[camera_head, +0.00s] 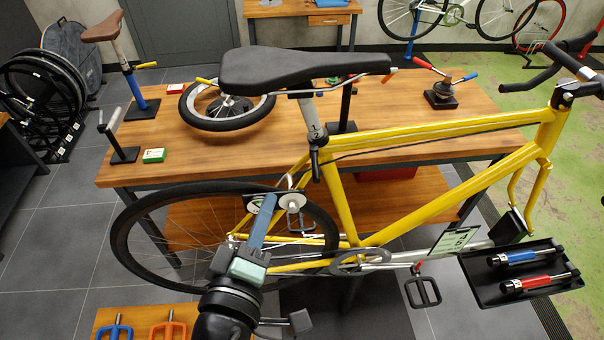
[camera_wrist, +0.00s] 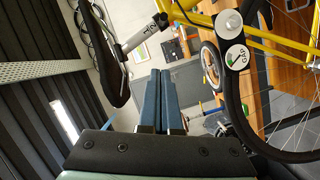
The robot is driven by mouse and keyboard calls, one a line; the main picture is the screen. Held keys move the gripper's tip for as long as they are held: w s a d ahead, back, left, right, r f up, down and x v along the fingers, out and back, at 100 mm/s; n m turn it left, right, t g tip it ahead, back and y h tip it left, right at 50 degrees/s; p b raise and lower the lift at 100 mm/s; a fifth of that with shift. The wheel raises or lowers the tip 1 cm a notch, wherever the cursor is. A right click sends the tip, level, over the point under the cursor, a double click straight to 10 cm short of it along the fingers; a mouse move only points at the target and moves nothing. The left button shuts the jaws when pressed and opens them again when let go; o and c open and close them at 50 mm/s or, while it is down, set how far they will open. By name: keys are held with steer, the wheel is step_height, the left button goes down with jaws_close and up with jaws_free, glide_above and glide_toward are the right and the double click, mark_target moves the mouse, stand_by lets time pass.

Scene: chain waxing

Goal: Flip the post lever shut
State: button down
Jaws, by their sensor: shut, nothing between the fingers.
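The yellow bicycle (camera_head: 385,205) stands across the bench front, with a black saddle (camera_head: 300,68) on a silver seat post (camera_head: 311,115). A black lever (camera_head: 315,163) hangs at the post's clamp; whether it is open or shut I cannot tell. In the wrist view the saddle (camera_wrist: 95,45) and post (camera_wrist: 140,38) show at upper left, and the clamp area (camera_wrist: 160,18) near the top. My gripper (camera_head: 268,200) has blue fingers, shut and empty. It is below and left of the lever, apart from it, and overlaps the rear wheel in view. Its fingertips (camera_wrist: 165,74) point away from the wrist camera.
Round white discs (camera_head: 291,201) sit by the rear wheel (camera_head: 125,235), close to my fingers. The wooden bench (camera_head: 450,130) behind holds a loose wheel (camera_head: 225,108) and several stands. A black tray (camera_head: 490,290) with red and blue tools is at right.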

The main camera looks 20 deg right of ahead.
mark_target(315, 165)
steer(key=w+d+f+p, duration=0.2)
steer(key=w+d+p, duration=0.2)
steer(key=d, duration=0.4)
steer(key=shift+w+f, duration=0.2)
steer(key=shift+w, duration=0.6)
